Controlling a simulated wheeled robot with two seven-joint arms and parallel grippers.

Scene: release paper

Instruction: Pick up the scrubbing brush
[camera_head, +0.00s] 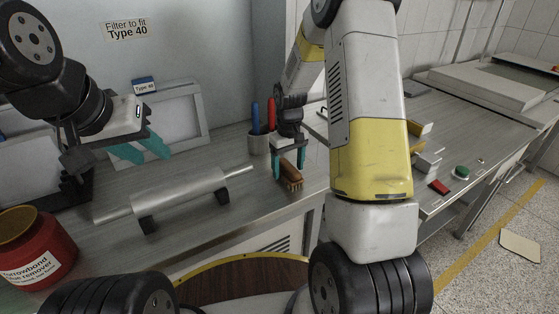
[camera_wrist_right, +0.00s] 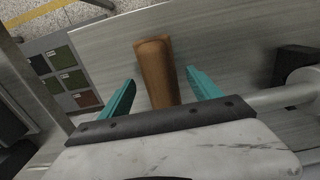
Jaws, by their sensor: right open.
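The scrubbing brush (camera_head: 291,174) has a brown wooden back and pale bristles. It lies on the metal bench near its front edge, to the right of the roller in the head view. My right gripper (camera_head: 288,160) is open above it, with teal fingers pointing down. In the right wrist view the brush (camera_wrist_right: 156,68) shows between the two open fingers (camera_wrist_right: 160,88), with a gap on each side. Its near end is hidden behind the gripper body. My left gripper (camera_head: 140,150) is open and empty over the back left of the bench.
A metal roller (camera_head: 175,190) on black supports lies left of the brush. A grey cup (camera_head: 258,144) with blue and red handled tools stands behind it. A red glue remover tub (camera_head: 35,252) is at front left. A framed filter (camera_head: 180,118) leans at the back.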

